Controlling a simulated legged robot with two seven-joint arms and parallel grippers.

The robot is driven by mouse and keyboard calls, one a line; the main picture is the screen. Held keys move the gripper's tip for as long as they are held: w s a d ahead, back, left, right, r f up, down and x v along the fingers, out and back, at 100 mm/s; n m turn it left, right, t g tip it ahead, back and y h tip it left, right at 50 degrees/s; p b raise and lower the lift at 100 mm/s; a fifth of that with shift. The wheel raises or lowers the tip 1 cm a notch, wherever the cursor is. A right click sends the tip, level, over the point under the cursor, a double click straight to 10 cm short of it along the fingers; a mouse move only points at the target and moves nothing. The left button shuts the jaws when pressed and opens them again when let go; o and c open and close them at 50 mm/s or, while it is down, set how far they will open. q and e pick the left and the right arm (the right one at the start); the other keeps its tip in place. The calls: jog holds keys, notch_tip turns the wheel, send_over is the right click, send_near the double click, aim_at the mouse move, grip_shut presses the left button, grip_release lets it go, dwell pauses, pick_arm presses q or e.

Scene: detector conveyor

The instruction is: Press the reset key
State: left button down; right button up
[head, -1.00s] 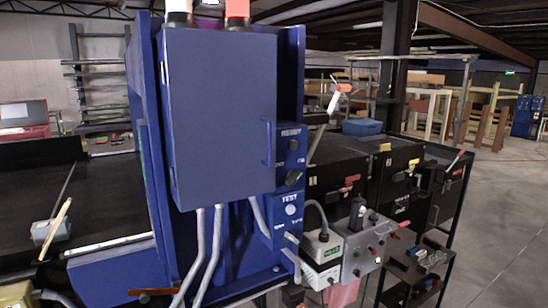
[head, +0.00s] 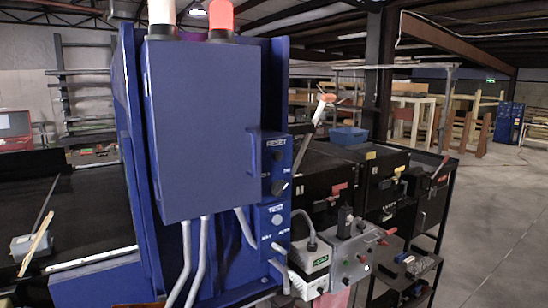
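The reset key (head: 277,157) is a small dark round control under the RESET label, high on the narrow blue control panel (head: 265,201). The panel is on the right side of the large blue cabinet (head: 205,130). A black selector knob (head: 278,188) sits below the key. A pale round button (head: 277,219) under the TEST label is lower, with another control (head: 278,247) beneath it. Nothing covers the reset key. Neither of my grippers shows in the head view.
A white beacon (head: 162,12) and a red beacon (head: 221,14) top the cabinet. Grey conduits (head: 202,258) hang below it. A black conveyor (head: 90,205) lies left. Open floor (head: 490,210) is at right.

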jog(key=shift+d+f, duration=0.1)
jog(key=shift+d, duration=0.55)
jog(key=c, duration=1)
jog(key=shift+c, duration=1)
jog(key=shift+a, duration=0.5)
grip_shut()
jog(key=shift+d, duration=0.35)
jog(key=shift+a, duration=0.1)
